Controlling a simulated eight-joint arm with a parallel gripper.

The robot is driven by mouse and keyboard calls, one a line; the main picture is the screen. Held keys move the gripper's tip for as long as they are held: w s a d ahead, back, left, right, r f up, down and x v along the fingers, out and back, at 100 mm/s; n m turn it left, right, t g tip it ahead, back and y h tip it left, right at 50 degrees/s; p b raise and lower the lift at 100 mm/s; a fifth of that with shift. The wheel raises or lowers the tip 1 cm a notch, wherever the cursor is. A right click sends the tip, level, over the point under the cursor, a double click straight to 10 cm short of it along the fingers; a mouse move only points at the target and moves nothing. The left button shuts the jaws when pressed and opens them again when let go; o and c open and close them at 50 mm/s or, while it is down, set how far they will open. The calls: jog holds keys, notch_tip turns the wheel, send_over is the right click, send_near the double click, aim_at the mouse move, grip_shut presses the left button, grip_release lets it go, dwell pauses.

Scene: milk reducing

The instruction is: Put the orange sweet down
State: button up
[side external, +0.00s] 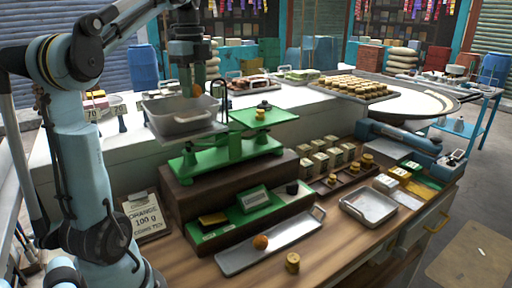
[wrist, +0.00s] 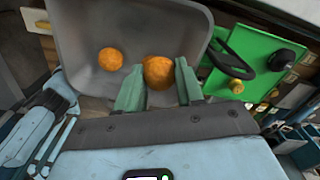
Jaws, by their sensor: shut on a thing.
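My gripper (side external: 191,90) is over the grey scoop pan (side external: 182,119) on the left of the green balance scale (side external: 225,150). In the wrist view, an orange sweet (wrist: 158,72) is between my gripper's two green fingertips (wrist: 158,85). A second orange sweet (wrist: 110,59) lies in the pan, left of the held one. The held sweet (side external: 197,90) shows at the fingertips in the side view, at or just above the pan's rim. Another orange sweet (side external: 260,242) lies on a long metal tray (side external: 285,238) on the counter.
The scale's green plate (side external: 262,116) carries a small brass weight (side external: 260,114). A brass weight (side external: 292,262) stands near the counter's front edge. An empty metal tray (side external: 369,207) and several small boxes are at the right.

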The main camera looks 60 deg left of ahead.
aim_at(190, 105)
jog(key=a, duration=0.1)
jog(key=a+f, duration=0.1)
jog(key=shift+s+a+f, duration=0.3)
jog(key=shift+s, duration=0.05)
jog(key=shift+f, duration=2.05)
jog(key=shift+f, duration=0.15)
